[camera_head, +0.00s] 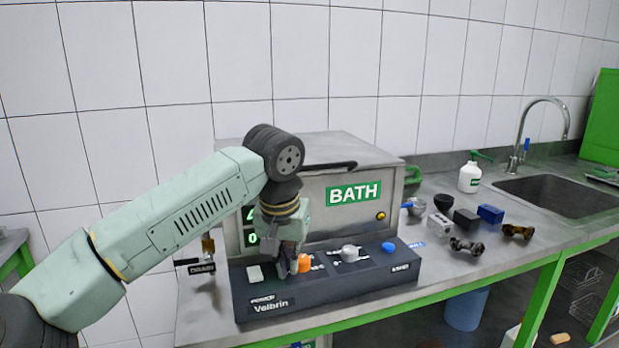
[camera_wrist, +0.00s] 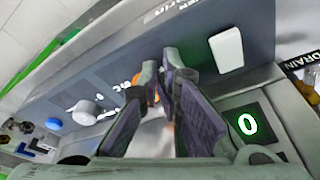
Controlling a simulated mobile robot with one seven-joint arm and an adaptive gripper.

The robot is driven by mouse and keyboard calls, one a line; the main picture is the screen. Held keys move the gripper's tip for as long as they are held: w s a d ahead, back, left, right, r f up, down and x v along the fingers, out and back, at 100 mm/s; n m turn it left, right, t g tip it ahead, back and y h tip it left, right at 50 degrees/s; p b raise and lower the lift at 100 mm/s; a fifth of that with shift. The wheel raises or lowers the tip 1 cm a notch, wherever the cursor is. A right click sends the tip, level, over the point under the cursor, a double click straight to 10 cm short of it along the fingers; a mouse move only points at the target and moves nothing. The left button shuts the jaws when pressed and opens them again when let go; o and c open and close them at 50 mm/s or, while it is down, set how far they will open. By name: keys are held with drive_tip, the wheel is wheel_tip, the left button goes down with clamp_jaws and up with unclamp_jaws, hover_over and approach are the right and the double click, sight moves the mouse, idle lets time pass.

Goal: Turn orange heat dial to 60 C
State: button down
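The orange heat dial (camera_head: 304,263) is on the dark front panel of the bath unit, partly hidden by my gripper. My gripper (camera_head: 288,268) points down at the dial from above, its fingers right at the dial's left side in the head view. In the wrist view, my gripper's fingertips (camera_wrist: 163,60) are close together, with a bit of the orange dial (camera_wrist: 157,92) showing between the fingers. I cannot tell whether they press on the dial. A green display (camera_wrist: 247,123) reads 0; in the head view it is partly covered by my gripper.
On the same panel are a white switch (camera_head: 254,273), a grey knob (camera_head: 350,253) and a blue button (camera_head: 388,247). The steel BATH box (camera_head: 354,193) rises right behind. Small parts and a soap bottle (camera_head: 469,176) stand on the bench to the right, near the sink.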

wheel_tip(320, 180, up, 6)
drive_tip(key=p, duration=0.4)
drive_tip(key=shift+p, duration=0.4)
